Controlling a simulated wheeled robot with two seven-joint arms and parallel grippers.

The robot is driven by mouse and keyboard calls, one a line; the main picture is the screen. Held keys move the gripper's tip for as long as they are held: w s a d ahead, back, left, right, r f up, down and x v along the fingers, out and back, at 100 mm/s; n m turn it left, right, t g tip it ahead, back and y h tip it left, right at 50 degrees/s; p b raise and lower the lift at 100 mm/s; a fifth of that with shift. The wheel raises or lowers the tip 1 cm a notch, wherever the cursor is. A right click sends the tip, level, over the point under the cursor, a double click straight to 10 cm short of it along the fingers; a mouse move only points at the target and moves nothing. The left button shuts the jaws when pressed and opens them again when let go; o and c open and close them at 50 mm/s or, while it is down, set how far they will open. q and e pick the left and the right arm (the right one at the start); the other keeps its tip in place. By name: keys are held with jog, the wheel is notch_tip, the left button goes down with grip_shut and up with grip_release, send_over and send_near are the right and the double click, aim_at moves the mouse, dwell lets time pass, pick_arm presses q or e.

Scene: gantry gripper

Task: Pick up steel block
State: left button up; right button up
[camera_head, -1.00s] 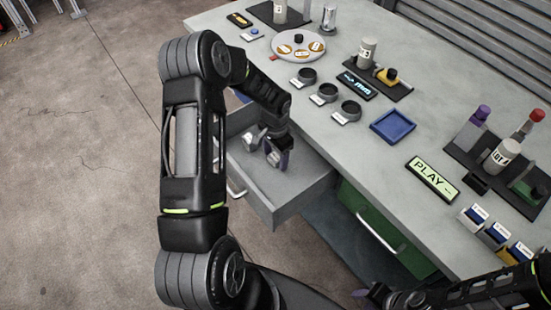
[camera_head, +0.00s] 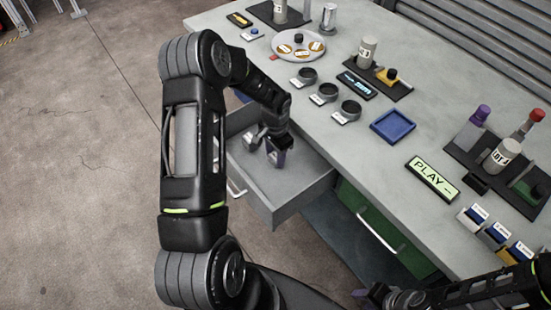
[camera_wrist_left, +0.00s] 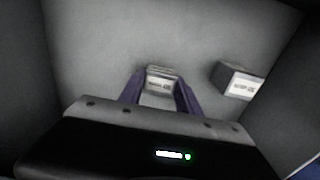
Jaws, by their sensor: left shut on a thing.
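In the left wrist view, a small grey block with a white label (camera_wrist_left: 161,84) stands between the purple fingers of my left gripper (camera_wrist_left: 160,92), which is shut on it. A second labelled grey block (camera_wrist_left: 240,82) sits apart to the right. Both labels are too blurred to read, so I cannot tell by text which is steel. In the head view my left gripper (camera_head: 276,156) reaches down into an open grey drawer (camera_head: 300,195); its fingers hide the held block. My right gripper (camera_head: 372,296) is at the bottom edge, partly cut off; its opening is unclear.
The drawer walls stand close around my left gripper. A green drawer (camera_head: 385,230) is to the right.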

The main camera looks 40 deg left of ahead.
pick_arm(q)
grip_shut()
notch_tip(320, 180, up, 10)
jog(key=shift+b, duration=0.4)
dwell(0.7)
